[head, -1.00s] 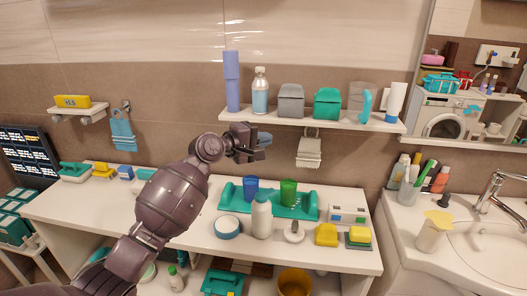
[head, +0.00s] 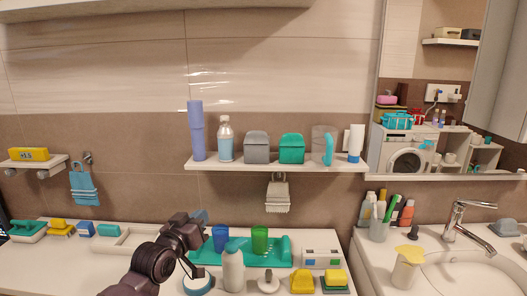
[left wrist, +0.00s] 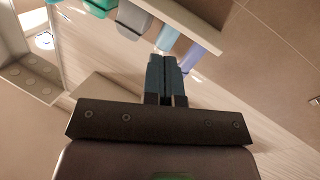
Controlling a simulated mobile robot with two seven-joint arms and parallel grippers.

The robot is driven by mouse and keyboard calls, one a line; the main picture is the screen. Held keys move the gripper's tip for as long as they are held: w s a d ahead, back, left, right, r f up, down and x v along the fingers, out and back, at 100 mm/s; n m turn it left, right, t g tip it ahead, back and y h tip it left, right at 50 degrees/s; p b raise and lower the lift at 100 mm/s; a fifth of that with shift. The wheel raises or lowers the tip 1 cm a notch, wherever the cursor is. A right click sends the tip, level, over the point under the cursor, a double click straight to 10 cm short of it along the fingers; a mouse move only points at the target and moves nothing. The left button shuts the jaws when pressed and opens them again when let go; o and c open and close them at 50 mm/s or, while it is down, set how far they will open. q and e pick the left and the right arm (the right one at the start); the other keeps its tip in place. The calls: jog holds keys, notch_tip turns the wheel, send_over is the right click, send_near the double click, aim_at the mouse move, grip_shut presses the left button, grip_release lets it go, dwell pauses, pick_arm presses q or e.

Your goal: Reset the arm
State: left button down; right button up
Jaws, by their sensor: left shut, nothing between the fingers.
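My left gripper (left wrist: 166,80) is shut and empty in the left wrist view, its two blue-grey fingers pressed together. In the head view the left gripper (head: 201,218) is low, above the white counter (head: 45,262) and just left of the blue cup (head: 220,239). Part of it is hidden behind its own wrist. My right gripper is in neither view.
A wall shelf (head: 275,170) holds a purple bottle (head: 196,132), a clear bottle (head: 225,140) and several bins. The teal tray (head: 280,247), green cup (head: 260,240) and white bottle (head: 233,270) stand close to the arm. A sink (head: 450,265) is at the right.

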pick_arm(q)
jog(key=s+a+f+g+y, duration=0.1)
jog(key=s+a+f, duration=0.3)
jog(key=s+f, duration=0.6)
jog(key=s+a+f+g+y+b, duration=0.1)
jog(key=s+a+f+g+y, duration=0.1)
jog(key=s+f, duration=0.8)
jog(key=s+a+f+g+y, duration=0.2)
jog(key=s+a+f, duration=0.3)
jog(key=s+f, duration=0.5)
jog(key=s+y, duration=0.1)
jog(key=s, duration=0.3)
jog(key=shift+s+a+f+n+y, duration=0.3)
jog(key=shift+s+a+f, duration=0.05)
jog(key=shift+s+f, duration=0.05)
